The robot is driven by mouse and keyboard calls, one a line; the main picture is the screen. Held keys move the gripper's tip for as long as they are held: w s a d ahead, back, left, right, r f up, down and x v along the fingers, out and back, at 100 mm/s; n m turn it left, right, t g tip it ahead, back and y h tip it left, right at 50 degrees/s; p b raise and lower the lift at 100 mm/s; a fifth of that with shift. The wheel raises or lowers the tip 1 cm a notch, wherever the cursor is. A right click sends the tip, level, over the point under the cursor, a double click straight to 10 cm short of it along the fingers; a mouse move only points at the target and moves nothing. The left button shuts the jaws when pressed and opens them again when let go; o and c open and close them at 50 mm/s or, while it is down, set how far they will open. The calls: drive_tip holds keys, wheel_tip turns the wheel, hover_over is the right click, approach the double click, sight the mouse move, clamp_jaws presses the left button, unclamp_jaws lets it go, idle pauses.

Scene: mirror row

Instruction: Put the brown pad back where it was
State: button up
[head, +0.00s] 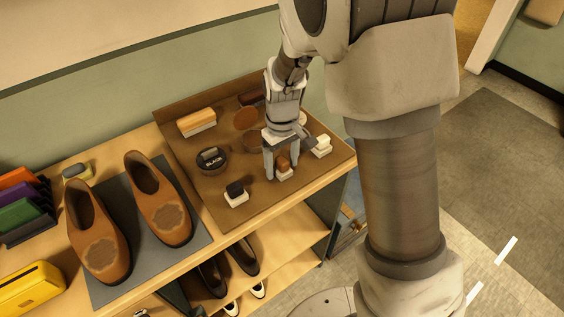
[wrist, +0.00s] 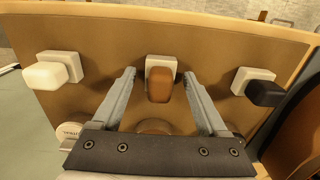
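The brown pad (head: 284,163) sits on a white block (head: 285,175) near the front edge of the brown tray (head: 215,202). In the wrist view the brown pad (wrist: 160,84) lies in front of its white block (wrist: 161,62), centred between my fingers. My gripper (head: 282,172) is open, with one finger on each side of the pad. In the wrist view my gripper (wrist: 159,76) shows clear gaps between both fingers and the pad. Part of the pad and block is hidden by my fingers in the head view.
A black pad (head: 235,188) and a white pad (head: 322,142) sit on similar white blocks either side. A round black tin (head: 211,158) and a wood-backed brush (head: 196,121) lie on the tray. Brown shoes (head: 97,242) stand on a grey mat to the left.

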sight(282, 160)
wheel_tip(282, 160, up, 12)
drive_tip(key=p, duration=0.1)
drive_tip(key=shift+r+p, duration=0.25)
drive_tip(key=shift+p, duration=0.1)
drive_tip(key=s+d+r+m+t, duration=0.2)
drive_tip(key=s+d+r, duration=0.3)
drive_tip(key=s, duration=0.4)
drive_tip(key=s+d+r+m+t, duration=0.3)
drive_tip(key=s+d+r+m, duration=0.1)
drive_tip(key=s+d, duration=0.3)
drive_tip(key=s+r, duration=0.1)
drive_tip(key=s, duration=0.1)
drive_tip(key=shift+s+d+r+m+t, duration=0.2)
drive_tip(key=shift+s+r+m+t, duration=0.1)
drive_tip(key=shift+s+r+m, duration=0.1)
drive_tip(key=shift+r, duration=0.15)
drive_tip(key=shift+w, duration=0.1)
